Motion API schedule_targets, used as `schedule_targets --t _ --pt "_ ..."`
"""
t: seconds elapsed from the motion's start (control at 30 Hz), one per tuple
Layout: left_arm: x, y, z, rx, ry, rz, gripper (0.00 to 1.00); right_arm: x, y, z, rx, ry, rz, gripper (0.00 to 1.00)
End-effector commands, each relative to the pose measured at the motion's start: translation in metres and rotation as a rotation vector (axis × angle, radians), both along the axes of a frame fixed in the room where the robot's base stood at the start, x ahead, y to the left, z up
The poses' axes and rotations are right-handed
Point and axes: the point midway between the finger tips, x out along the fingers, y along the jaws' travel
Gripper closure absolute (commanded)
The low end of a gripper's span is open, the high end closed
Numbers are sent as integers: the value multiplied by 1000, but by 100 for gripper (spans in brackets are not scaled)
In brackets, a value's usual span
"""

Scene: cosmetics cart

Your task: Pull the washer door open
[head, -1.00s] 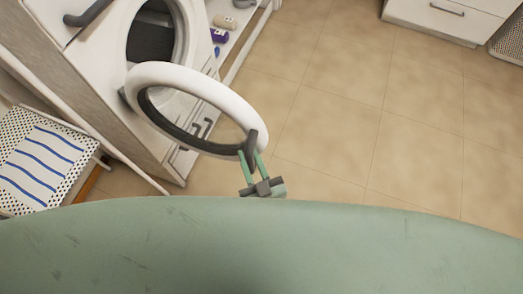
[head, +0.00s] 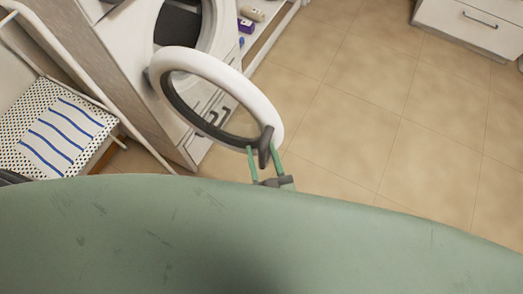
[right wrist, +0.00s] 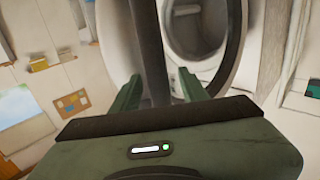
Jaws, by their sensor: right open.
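The washer door (head: 262,93) is a white ring with a dark inner rim, swung wide open from the white washer (head: 137,42). Its dark handle (head: 266,147) is on the door's free side. My right gripper (head: 264,151) is open, with its two green fingers on either side of the handle. In the right wrist view the handle (right wrist: 150,50) runs between the spread fingers (right wrist: 158,88), and the washer drum opening (right wrist: 195,28) shows behind. I cannot tell whether a finger touches the handle. My left gripper is not in view.
A basket (head: 88,108) with a blue-striped cloth stands at the left. Bottles (head: 250,16) sit on a low shelf right of the washer. A white drawer unit (head: 465,25) is at the top right. The tiled floor (head: 370,120) between is clear.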

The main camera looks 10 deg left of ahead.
Motion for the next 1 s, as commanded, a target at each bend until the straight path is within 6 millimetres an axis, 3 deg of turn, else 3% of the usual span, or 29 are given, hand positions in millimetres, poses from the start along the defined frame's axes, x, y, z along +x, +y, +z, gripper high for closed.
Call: schedule_targets --t 0.5,1.0 --pt "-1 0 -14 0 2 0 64 -65 -28 -1 0 1 2 56" --pt "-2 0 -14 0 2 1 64 -70 -30 0 0 -1 1 56"
